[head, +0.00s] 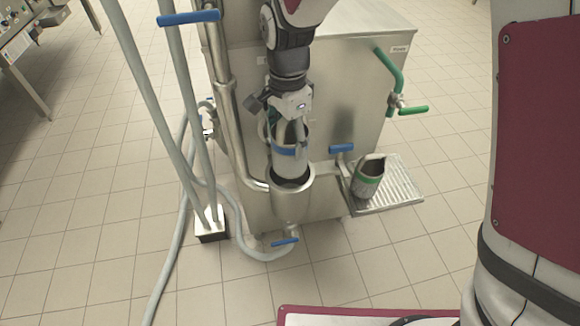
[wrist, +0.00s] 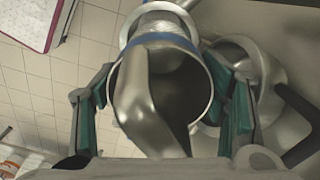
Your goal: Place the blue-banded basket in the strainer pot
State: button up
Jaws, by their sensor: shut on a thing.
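The blue-banded basket (head: 290,163) is a metal cylinder, held roughly upright below my gripper (head: 288,125) in the head view. In the wrist view, the basket (wrist: 165,42) shows its open end between my green-padded fingers (wrist: 165,85), which are shut on it. The strainer pot (head: 292,205) is a metal cylinder beside the machine, with a dark open mouth directly below the basket. The basket's lower end overlaps the pot's mouth in the head view. I cannot tell whether it is inside the rim or just above it.
A green-banded basket (head: 368,180) stands on a ribbed metal tray (head: 410,190) to the right. A blue-handled valve (head: 285,242) is under the pot. A steel pipe (head: 230,120) and grey hoses (head: 150,90) run on the left. The steel machine (head: 340,95) stands behind.

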aim_at(289, 166)
notch_tip(289, 166, down, 8)
jog(key=shift+f+b, duration=0.15)
jog(key=shift+b, duration=0.9)
jog(key=shift+f, duration=0.4)
jog(key=shift+f, duration=0.2)
jog(key=o, duration=1.1)
jog(key=shift+c, duration=0.2)
jog(key=shift+r, duration=0.1)
